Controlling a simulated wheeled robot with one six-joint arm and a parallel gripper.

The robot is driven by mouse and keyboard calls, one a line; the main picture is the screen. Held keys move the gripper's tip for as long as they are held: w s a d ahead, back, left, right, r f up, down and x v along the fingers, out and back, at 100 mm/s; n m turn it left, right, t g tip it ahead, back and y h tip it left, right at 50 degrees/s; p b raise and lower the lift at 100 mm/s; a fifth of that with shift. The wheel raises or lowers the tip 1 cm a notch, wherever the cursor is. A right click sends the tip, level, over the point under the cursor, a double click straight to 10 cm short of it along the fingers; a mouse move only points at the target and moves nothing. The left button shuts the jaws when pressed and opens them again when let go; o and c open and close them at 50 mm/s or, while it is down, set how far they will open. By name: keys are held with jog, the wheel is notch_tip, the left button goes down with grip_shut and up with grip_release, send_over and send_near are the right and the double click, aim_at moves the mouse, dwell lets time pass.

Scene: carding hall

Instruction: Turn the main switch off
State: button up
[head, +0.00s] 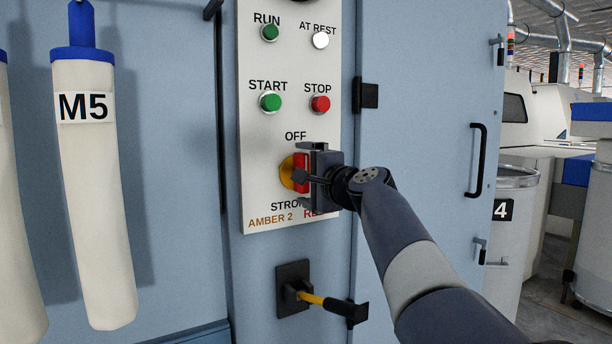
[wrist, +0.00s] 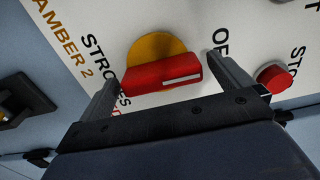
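The main switch is a red handle (head: 301,172) on a yellow round plate (head: 286,172), on the white control panel under the word OFF. In the wrist view the red handle (wrist: 160,80) stands upright on the panel, with its white mark at the OFF-side end. The yellow plate (wrist: 155,47) shows behind it. My gripper (head: 308,163) is at the switch; in the wrist view its two fingers (wrist: 165,78) are spread, one beyond each end of the handle, with narrow gaps visible. The lower label is partly hidden.
Above are a green START button (head: 270,102), a red STOP button (head: 319,104), a green RUN lamp (head: 269,33) and a white AT REST lamp (head: 320,40). Below is a yellow-stemmed lever (head: 320,300). A cabinet door handle (head: 477,160) stands out to the right.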

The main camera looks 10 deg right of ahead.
jog(key=b+v, duration=0.1)
jog(key=v, duration=0.9)
jog(key=shift+s+d, duration=0.15)
jog(key=shift+s, duration=0.25)
jog(key=p+x, duration=0.1)
jog(key=x, duration=1)
jog(key=shift+r, duration=0.1)
jog(key=shift+s, duration=0.1)
